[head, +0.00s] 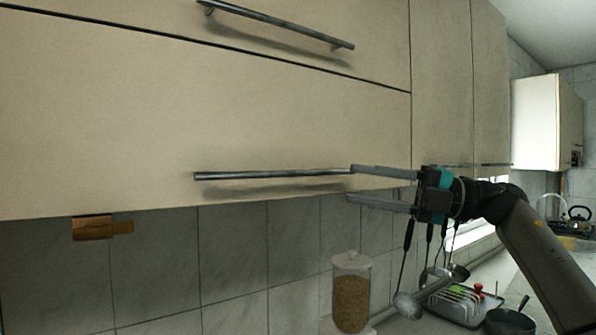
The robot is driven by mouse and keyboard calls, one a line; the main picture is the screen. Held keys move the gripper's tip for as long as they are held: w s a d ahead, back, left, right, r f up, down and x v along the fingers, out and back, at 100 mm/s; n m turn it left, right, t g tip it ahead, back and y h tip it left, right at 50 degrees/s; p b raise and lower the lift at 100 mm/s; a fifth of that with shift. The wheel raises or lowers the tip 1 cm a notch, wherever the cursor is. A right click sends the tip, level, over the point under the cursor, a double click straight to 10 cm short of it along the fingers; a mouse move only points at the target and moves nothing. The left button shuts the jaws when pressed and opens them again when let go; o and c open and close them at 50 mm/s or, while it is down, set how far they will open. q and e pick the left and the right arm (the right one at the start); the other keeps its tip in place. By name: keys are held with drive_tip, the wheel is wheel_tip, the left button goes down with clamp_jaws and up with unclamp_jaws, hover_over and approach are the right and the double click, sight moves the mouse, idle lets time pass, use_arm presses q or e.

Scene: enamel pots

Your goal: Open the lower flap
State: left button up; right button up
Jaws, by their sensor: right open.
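The lower flap (200,120) is a wide beige cabinet front and looks closed, flush with the front above it. Its long metal bar handle (270,175) runs along its lower part. My right gripper (350,184) comes in from the right with its two long fingers apart, one above the other. The upper fingertip overlaps the right end of the handle in the picture; I cannot tell whether they touch. The lower finger is below the handle, near the flap's bottom edge. Nothing shows held in the gripper. My left gripper is not in view.
An upper flap with its own bar handle (280,25) is above. Utensils including a ladle (407,304) hang below my right gripper. A glass jar (351,292), a dish rack (462,302) and a dark pan (510,320) stand lower down. A wooden piece (92,228) is under the cabinet at left.

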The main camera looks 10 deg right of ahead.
sight(294, 174)
drive_tip(key=p+x, duration=0.2)
drive_tip(key=x, duration=0.9)
drive_tip(key=shift+w+d, duration=0.1)
clamp_jaws()
idle(1.0)
